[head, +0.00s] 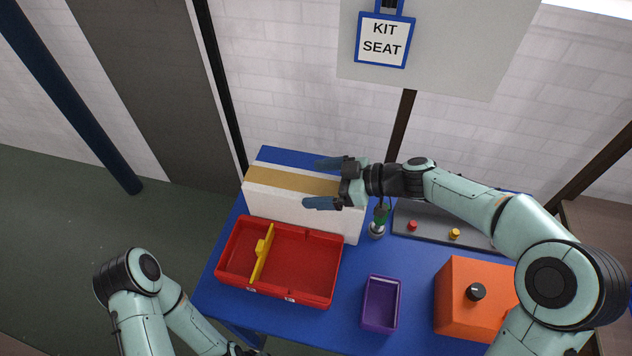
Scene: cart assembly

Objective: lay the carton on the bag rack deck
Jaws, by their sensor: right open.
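The carton (290,212) is a white box with a tan band along its top. It stands on the blue table behind a red bin. My right gripper (312,183) is open at the carton's right end. One finger shows near the far top edge and the other in front of the near top edge. I cannot tell whether either finger touches it. The gripper hides part of the carton's right end. My left arm is at the bottom left, and its fingers are out of the picture. I cannot make out a bag rack deck.
The red bin (308,262) with a yellow divider (263,252) is close in front of the carton. A purple bin (381,303) and an orange box (462,290) with a black knob stand on the blue table (350,275). A green-handled item (379,222) stands right of the carton.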

